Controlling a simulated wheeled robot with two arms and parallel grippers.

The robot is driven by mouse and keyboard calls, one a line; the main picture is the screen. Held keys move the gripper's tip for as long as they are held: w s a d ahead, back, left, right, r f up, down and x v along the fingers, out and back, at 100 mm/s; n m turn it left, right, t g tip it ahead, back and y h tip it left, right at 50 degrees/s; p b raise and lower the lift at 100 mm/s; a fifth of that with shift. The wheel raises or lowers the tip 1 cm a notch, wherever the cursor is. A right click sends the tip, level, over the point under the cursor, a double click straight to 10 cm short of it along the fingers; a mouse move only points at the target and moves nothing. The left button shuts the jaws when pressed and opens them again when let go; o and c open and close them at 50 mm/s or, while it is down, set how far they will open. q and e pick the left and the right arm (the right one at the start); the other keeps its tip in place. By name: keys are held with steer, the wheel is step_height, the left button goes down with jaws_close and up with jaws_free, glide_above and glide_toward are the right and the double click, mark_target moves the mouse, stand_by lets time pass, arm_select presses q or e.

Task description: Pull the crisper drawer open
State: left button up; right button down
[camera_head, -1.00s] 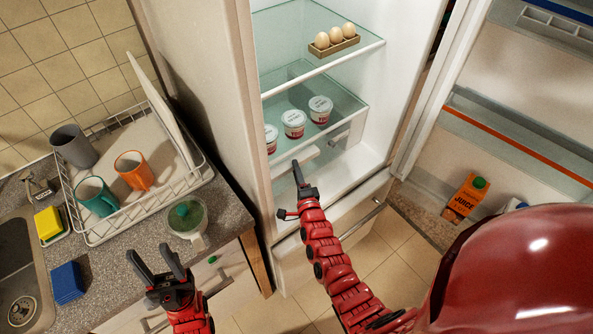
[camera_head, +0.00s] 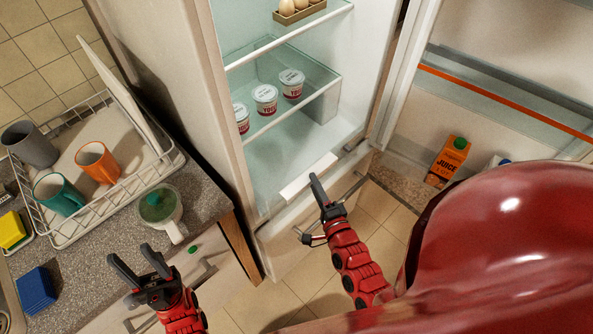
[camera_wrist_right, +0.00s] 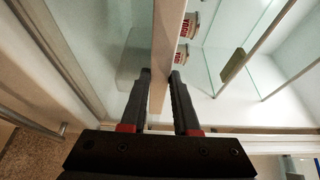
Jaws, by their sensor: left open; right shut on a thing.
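The crisper drawer is the clear bin under the glass shelf in the fridge, with a pale handle strip (camera_head: 308,178) along its front. In the head view this strip stands out in front of the shelf edge, so the drawer looks partly pulled out. My right gripper (camera_head: 318,188) is shut on the strip. In the right wrist view, the fingers (camera_wrist_right: 160,85) lie on both sides of the pale strip (camera_wrist_right: 168,55). My left gripper (camera_head: 143,272) is open and empty, beside the counter front.
Yogurt cups (camera_head: 265,98) stand on the glass shelf above the drawer, and an egg holder (camera_head: 299,12) is higher up. The open fridge door, with a juice carton (camera_head: 448,162), is at right.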

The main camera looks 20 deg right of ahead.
steer(key=s+d, duration=0.2)
steer(key=s, duration=0.4)
steer(key=shift+f, duration=0.4)
steer(key=c, duration=0.8)
jaws_free()
steer(key=shift+w, duration=0.1)
steer(key=shift+c, duration=0.2)
steer(key=shift+o, duration=0.6)
steer(key=shift+w+r+p, duration=0.1)
steer(key=shift+r+p, duration=0.05)
steer(key=shift+p, duration=0.15)
steer(key=s, duration=1.7)
steer(key=shift+s+a+b, duration=0.2)
steer(key=shift+a+b, duration=0.15)
steer(key=shift+b, duration=0.1)
